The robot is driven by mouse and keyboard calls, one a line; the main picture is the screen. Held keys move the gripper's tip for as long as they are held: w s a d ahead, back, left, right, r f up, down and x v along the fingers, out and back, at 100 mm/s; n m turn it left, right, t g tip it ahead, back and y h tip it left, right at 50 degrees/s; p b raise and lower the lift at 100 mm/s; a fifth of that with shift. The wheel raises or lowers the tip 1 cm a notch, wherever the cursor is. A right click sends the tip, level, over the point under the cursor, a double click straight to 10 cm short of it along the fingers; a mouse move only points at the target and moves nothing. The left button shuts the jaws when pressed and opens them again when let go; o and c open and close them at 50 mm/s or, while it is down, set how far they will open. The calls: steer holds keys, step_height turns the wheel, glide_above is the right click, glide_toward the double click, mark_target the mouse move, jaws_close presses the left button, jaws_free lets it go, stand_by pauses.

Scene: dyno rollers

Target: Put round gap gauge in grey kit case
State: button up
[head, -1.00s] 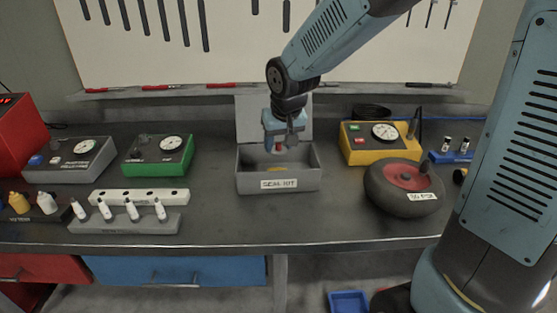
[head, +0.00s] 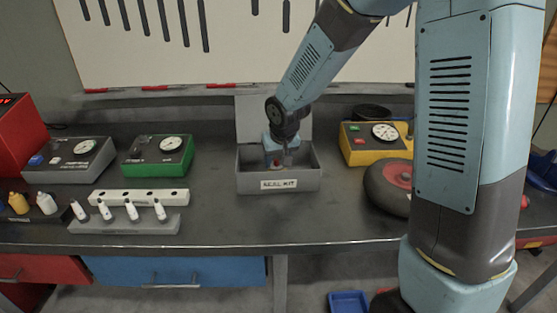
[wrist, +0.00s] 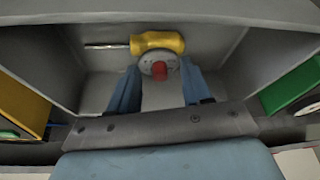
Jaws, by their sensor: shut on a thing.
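The grey kit case (head: 245,182) stands open on the bench, with its lid up behind and a "SEAL KIT" label on its front. My gripper (head: 277,163) reaches down inside the case. In the wrist view my gripper (wrist: 160,90) is shut on the round gap gauge (wrist: 155,57), a small grey disc with a red knob (wrist: 158,70). The gauge is between the blue fingers, low in the case. A yellow-handled screwdriver (wrist: 157,42) lies in the case just beyond the gauge. I cannot tell whether the gauge touches the case floor.
A green gauge box (head: 158,157) stands left of the case and a yellow one (head: 375,145) right of it. A black wheel with a red hub (head: 388,190) lies at the right, partly behind my arm. The bench in front of the case is clear.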

steer(key=shift+f, duration=0.2)
steer(key=o, duration=1.1)
steer(key=shift+o, duration=0.2)
steer(key=v, duration=1.2)
steer(key=s+d+r+m, duration=0.1)
steer(key=s+d+r, duration=0.2)
steer(key=s+d, duration=0.3)
steer(key=s+d+r+m, duration=0.1)
steer(key=s+d+r, duration=0.2)
steer(key=s+d, duration=0.2)
steer(key=s+d+r+m+t+h, duration=0.1)
steer(key=s+d+r, duration=0.2)
steer(key=s+d, duration=0.3)
steer(key=s, duration=0.5)
steer(key=shift+d+r, duration=0.25)
steer(key=shift+d, duration=0.05)
